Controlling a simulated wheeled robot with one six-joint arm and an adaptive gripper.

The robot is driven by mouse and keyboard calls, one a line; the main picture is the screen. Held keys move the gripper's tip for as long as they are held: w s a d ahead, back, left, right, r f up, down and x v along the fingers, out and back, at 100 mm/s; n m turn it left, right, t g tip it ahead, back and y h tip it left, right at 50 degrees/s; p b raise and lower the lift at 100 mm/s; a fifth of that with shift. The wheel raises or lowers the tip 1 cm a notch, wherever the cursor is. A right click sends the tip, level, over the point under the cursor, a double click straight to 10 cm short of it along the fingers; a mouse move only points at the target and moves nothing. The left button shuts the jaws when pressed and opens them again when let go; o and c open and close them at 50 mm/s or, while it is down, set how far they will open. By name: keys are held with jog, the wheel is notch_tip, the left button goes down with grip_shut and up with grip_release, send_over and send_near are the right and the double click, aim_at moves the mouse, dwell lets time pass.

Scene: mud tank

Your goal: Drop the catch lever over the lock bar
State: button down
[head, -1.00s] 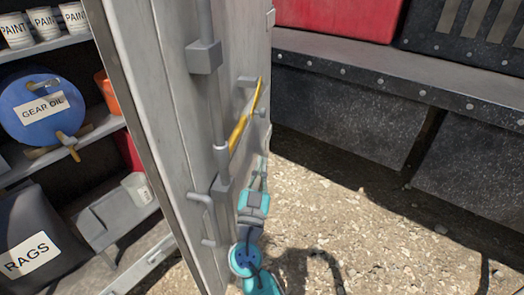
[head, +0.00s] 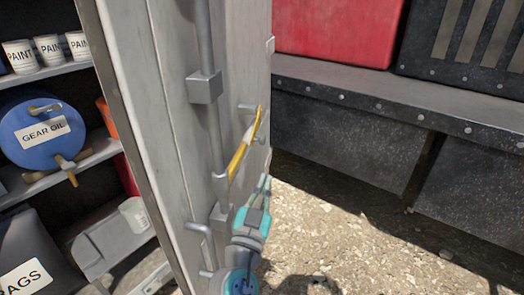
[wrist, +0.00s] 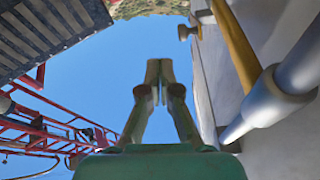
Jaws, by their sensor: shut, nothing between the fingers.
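The yellow lever (head: 245,145), which looks like the catch lever, slants up to the right across the grey door. Its lower end meets a collar on the upright grey bar (head: 205,45), which looks like the lock bar. Its upper end is by a small grey bracket (head: 247,108). My gripper (head: 265,183) is shut and empty, just below and right of the lever, apart from it as far as I can tell. In the wrist view my gripper (wrist: 158,72) points up at the sky, with the lever (wrist: 236,45) and bar (wrist: 300,70) to its right.
The grey door (head: 145,95) stands open beside shelves with paint cans (head: 48,50) and a blue gear oil drum (head: 40,137). Grey handles (head: 198,235) stick out low on the door. Open gravel (head: 340,230) lies to the right, before a dark riveted wall (head: 335,145).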

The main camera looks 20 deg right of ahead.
jog(key=s+a+r+n+y, duration=0.2)
jog(key=s+a+r+y, duration=0.1)
jog(key=r, duration=0.4)
jog(key=shift+s+n+g+y, duration=0.3)
jog(key=shift+s+n+y, duration=0.1)
jog(key=shift+s, duration=0.05)
jog(key=shift+d, duration=0.1)
send_near(264, 139)
jog(key=w+d+r, duration=0.2)
jog(key=w+r, duration=0.1)
jog(key=r, duration=0.1)
jog(key=w+f, duration=0.1)
jog(key=w, duration=0.1)
jog(key=w+f, duration=0.1)
jog(key=shift+w+d+f, duration=0.1)
jog(key=shift+d+f, duration=0.15)
jog(key=shift+f, duration=0.05)
jog(key=shift+d+f, duration=0.1)
jog(key=shift+f, duration=0.05)
jog(key=shift+w+f, duration=0.1)
jog(key=shift+f, duration=0.15)
